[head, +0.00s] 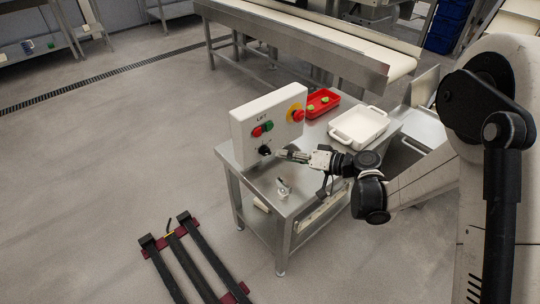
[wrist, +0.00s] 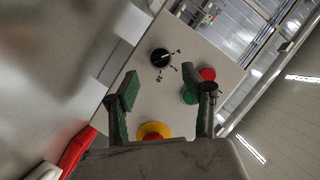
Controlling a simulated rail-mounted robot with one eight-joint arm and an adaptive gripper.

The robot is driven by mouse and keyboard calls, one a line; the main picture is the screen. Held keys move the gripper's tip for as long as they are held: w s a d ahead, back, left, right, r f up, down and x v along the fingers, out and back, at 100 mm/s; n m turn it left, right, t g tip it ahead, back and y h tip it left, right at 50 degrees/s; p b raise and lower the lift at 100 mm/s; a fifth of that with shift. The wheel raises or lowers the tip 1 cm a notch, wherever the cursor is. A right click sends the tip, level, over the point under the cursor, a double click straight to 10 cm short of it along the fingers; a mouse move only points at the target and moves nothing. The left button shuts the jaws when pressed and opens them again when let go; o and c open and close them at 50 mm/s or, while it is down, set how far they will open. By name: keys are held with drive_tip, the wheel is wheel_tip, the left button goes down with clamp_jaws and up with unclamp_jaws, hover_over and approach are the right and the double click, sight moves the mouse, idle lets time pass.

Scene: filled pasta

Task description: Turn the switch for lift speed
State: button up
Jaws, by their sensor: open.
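The black rotary switch (head: 264,150) sits low on the white control box marked LIFT (head: 240,132). In the wrist view the switch (wrist: 160,58) shows as a round black knob with a pale pointer line and small marks around it. My gripper (head: 280,153) is just right of the switch in the head view. In the wrist view my gripper (wrist: 167,88) has its two green-padded fingers wide apart and empty, and the knob appears beyond the fingertips, roughly between them. I see no contact with the knob.
The box also carries a red button (head: 257,131), a green button (head: 268,125) and a yellow-ringed red stop button (head: 298,115). A red tray (head: 334,97) and a white dish (head: 344,138) stand on the steel table (head: 240,160). A conveyor (head: 300,45) runs behind.

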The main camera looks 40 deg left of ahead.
sight(269, 153)
drive_tip(key=b+x, duration=0.1)
drive_tip(key=x, duration=0.5)
drive_tip(key=shift+a, duration=0.25)
drive_tip(key=shift+c, duration=0.5)
clamp_jaws()
drive_tip(key=shift+f+b, duration=0.15)
drive_tip(key=shift+b, duration=0.3)
drive_tip(key=m+g+y+b, duration=0.1)
drive_tip(key=m+b, duration=0.1)
drive_tip(key=m, duration=0.1)
drive_tip(key=shift+f, duration=0.15)
drive_tip(key=m+y, duration=0.1)
drive_tip(key=m, duration=0.2)
drive_tip(key=m+y, duration=0.2)
drive_tip(key=m, duration=0.1)
drive_tip(key=shift+g+b, duration=0.3)
drive_tip(key=shift+g, duration=0.1)
